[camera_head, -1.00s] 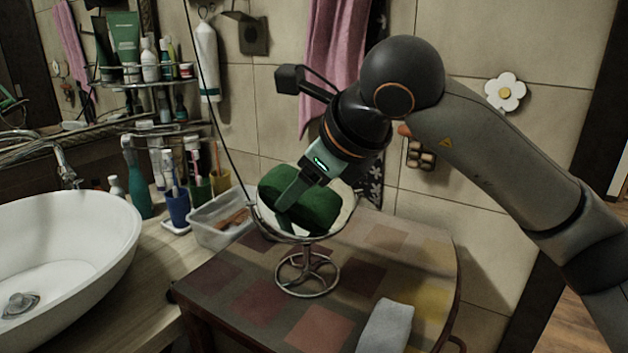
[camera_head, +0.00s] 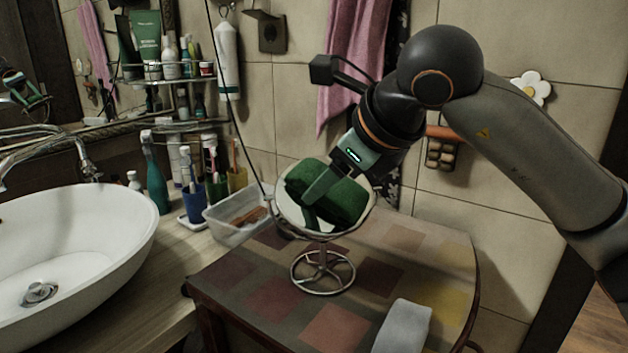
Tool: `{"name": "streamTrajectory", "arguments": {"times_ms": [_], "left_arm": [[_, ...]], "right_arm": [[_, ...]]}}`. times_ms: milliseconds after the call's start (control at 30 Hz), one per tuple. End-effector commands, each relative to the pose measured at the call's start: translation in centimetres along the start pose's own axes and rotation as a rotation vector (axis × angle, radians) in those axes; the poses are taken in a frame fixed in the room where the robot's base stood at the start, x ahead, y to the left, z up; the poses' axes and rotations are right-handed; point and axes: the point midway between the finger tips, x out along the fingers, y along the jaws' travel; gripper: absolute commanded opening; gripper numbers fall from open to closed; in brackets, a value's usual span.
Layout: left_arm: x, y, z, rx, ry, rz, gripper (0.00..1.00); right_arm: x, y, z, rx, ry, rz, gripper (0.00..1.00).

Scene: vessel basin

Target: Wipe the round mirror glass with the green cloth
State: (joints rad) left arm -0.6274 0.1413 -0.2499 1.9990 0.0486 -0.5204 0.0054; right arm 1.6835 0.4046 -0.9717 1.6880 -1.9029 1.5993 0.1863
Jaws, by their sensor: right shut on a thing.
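The round mirror (camera_head: 293,214) stands on a wire-like metal foot on the patchwork-topped table, its glass tilted upward. The green cloth (camera_head: 343,202) is a dark green folded bundle in front of the glass, covering much of it; it looks to be against the glass, but exact contact is hard to tell. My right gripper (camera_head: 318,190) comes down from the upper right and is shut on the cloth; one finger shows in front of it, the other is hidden. My left gripper is not directly in view.
The table top (camera_head: 330,325) has free room around the mirror's foot. A grey-white block-like item (camera_head: 403,326) lies at its front. A clear plastic box (camera_head: 232,222), cups with toothbrushes (camera_head: 193,202) and a white basin (camera_head: 75,250) stand to the left. A pink towel (camera_head: 350,60) hangs behind.

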Motion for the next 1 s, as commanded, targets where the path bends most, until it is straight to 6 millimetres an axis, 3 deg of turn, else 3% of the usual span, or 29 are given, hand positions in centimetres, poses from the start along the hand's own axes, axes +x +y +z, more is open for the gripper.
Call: {"name": "streamTrajectory", "arguments": {"times_ms": [600,1000], "left_arm": [[0.3,0.0,0.4,-0.001,0.000,0.000,0.44],[0.3,0.0,0.4,-0.002,0.000,0.000,0.44]], "right_arm": [[-1.1,-2.7,-2.5,0.001,0.002,-0.001,0.22],[-0.6,-1.4,-1.4,-0.003,0.002,0.001,0.22]]}}
